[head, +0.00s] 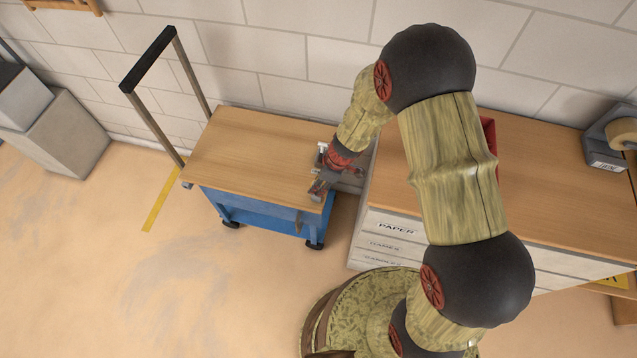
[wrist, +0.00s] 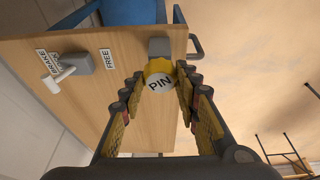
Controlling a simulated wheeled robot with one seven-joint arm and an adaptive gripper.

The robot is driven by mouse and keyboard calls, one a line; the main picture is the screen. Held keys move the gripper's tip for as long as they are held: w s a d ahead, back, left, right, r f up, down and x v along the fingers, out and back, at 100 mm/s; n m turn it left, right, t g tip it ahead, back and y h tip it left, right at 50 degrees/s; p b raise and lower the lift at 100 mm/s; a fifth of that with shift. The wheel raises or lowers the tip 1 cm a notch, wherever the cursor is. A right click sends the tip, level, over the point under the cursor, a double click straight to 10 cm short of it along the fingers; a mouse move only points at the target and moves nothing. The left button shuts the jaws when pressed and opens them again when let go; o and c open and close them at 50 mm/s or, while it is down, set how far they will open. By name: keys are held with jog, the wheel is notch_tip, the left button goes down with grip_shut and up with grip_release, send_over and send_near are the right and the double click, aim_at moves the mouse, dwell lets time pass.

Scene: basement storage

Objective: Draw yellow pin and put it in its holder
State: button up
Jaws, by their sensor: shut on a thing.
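The yellow pin (wrist: 158,68) has a round white face lettered PIN and shows between my fingertips in the wrist view. My gripper (wrist: 159,75) is shut on it at the edge of the cart's wooden top. A grey block (wrist: 159,47) sits just beyond the pin; whether the pin is still inside it is hidden. I cannot tell which part is the pin's holder.
A grey brake lever block (wrist: 80,62) with BRAKE and FREE labels stands on the cart top. A dark loop (wrist: 196,46) juts from the cart's edge. A drawer cabinet (head: 400,226) stands right of the cart; open floor (head: 150,290) lies in front.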

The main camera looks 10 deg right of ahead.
jog(key=shift+f+b, duration=0.6)
jog(key=shift+b, duration=0.05)
jog(key=o, duration=1.3)
jog(key=shift+o, duration=0.4)
jog(key=shift+r, duration=0.2)
jog(key=v, duration=1.1)
jog(key=shift+d+r, duration=0.2)
jog(key=shift+r, duration=0.15)
jog(key=shift+s, duration=0.1)
